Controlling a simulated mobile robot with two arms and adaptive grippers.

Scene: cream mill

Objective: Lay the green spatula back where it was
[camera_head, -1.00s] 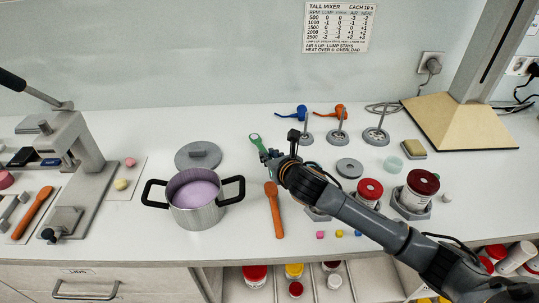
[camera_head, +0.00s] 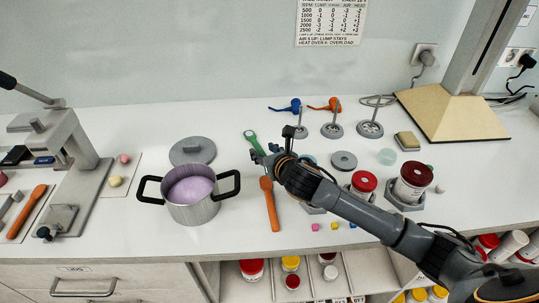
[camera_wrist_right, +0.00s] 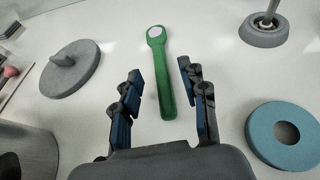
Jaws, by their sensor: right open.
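The green spatula (camera_head: 251,138) lies on the white table behind and to the right of the pot. In the right wrist view the green spatula (camera_wrist_right: 163,75) lies flat, its round end with a pale spot pointing away and its handle reaching back between the fingers. My right gripper (camera_head: 264,156) is open at the handle end; in the wrist view its two fingers (camera_wrist_right: 163,98) stand on either side of the handle with gaps, touching nothing that I can see. My left gripper is not in view.
A pot with purple contents (camera_head: 190,191) stands left of the gripper, a grey lid (camera_head: 192,151) behind it. An orange spatula (camera_head: 269,204) lies in front. A blue ring (camera_wrist_right: 287,135) lies right of the gripper. Mixing tools on stands (camera_head: 332,128) are at the back.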

